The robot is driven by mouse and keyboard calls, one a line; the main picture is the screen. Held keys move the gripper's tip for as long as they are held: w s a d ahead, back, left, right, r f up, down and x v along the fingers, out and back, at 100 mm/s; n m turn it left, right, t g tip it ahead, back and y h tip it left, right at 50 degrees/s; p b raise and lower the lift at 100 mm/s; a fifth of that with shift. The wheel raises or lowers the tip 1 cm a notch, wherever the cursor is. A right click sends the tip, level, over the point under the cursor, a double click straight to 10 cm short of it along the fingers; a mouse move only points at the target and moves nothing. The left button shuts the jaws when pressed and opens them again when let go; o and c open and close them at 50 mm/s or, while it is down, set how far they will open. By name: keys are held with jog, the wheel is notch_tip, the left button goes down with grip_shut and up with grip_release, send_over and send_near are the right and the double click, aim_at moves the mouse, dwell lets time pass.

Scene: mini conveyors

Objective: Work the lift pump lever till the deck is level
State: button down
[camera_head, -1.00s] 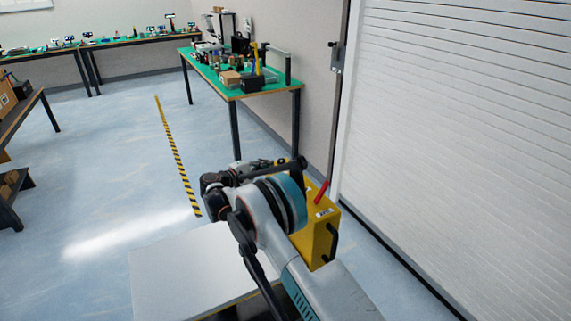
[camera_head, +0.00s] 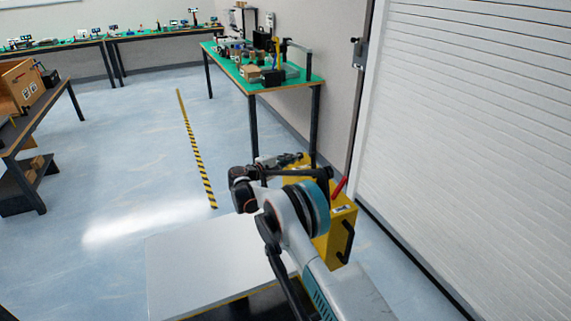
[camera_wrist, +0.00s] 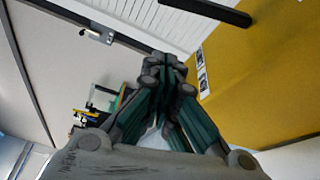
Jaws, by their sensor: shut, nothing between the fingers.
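The yellow pump housing (camera_head: 341,232) of the lift stands right of centre in the head view, partly hidden behind my arm. A red lever (camera_head: 339,187) leans up from its top, and a black handle is on its side. The grey lift deck (camera_head: 205,262) lies low, left of my arm; I cannot tell whether it is level. My gripper (camera_head: 290,161) is beyond my arm's joints, small and partly hidden. In the wrist view my gripper (camera_wrist: 170,65) is shut and empty, beside the yellow housing (camera_wrist: 265,80). A black bar (camera_wrist: 205,11) crosses above, apart from the fingertips.
A white roller shutter (camera_head: 470,130) fills the right side. A green-topped workbench (camera_head: 270,84) with equipment stands behind the lift. A dark table (camera_head: 35,120) with a box is at the left. A striped floor line (camera_head: 195,150) runs across the open blue floor.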

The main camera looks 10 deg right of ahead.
aim_at(314, 165)
jog(key=b+x, duration=0.1)
jog(key=x, duration=0.4)
jog(key=shift+w+d+f+b, duration=0.1)
jog(key=shift+d+f+b, duration=0.1)
jog(key=shift+b, duration=0.2)
jog(key=shift+s+d+r+b, duration=0.15)
jog(key=shift+s+r, duration=0.1)
jog(key=shift+s, duration=0.3)
jog(key=shift+s+r+b, duration=0.15)
jog(key=shift+s+r, duration=0.05)
jog(key=shift+s, duration=0.4)
jog(key=shift+s+d+r+b, duration=0.25)
jog(key=shift+s+d+b, duration=0.05)
jog(key=shift+s, duration=0.4)
